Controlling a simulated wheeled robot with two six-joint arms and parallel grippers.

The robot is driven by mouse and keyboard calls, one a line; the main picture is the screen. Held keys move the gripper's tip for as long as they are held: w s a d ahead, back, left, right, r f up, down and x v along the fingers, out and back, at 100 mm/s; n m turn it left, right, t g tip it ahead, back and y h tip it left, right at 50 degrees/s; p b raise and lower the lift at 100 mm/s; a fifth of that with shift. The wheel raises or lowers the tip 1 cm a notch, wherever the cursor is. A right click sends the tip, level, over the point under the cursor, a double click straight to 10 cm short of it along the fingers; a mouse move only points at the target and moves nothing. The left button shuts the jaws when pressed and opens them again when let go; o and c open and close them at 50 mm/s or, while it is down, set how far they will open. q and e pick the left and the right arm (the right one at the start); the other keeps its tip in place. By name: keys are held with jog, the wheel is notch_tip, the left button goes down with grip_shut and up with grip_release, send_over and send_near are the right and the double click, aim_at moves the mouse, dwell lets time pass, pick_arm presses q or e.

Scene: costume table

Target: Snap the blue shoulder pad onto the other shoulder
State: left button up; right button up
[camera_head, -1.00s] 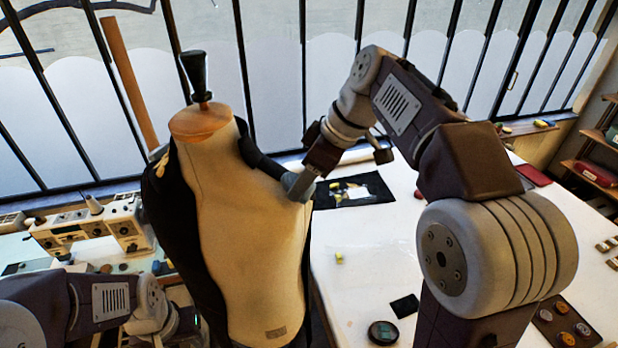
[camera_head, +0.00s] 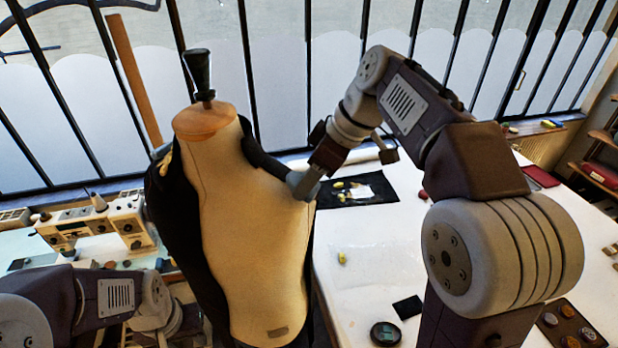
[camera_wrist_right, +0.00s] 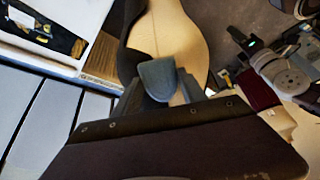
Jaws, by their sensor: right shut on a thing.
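A dress form (camera_head: 245,230) with a pale front and black cloth at its back and side stands upright in the middle of the head view. The blue-grey shoulder pad (camera_wrist_right: 158,80) shows between the fingers of my right gripper (camera_wrist_right: 160,90), which is shut on it. In the head view my right gripper (camera_head: 309,183) is at the form's right-hand shoulder, and the pad lies against or just over that shoulder; I cannot tell whether it is seated. My left gripper (camera_head: 190,330) is low beside the form, partly hidden, its jaws unclear. The left-hand shoulder is mostly turned from view.
A white table (camera_head: 370,240) on the right bears a black mat (camera_head: 350,190), a small yellow piece (camera_head: 342,257), a dark round dish (camera_head: 385,333) and a black square (camera_head: 408,307). A sewing machine (camera_head: 100,228) stands at left. Barred windows close off the back.

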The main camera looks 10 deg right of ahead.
jog(key=shift+s+a, duration=0.15)
jog(key=shift+s, duration=0.05)
jog(key=shift+w+a+f+b, duration=0.2)
jog(key=shift+f+b, duration=0.25)
jog(key=shift+f, duration=0.1)
dwell(0.8)
jog(key=o, duration=1.3)
jog(key=shift+o, duration=0.6)
jog(key=o, duration=0.4)
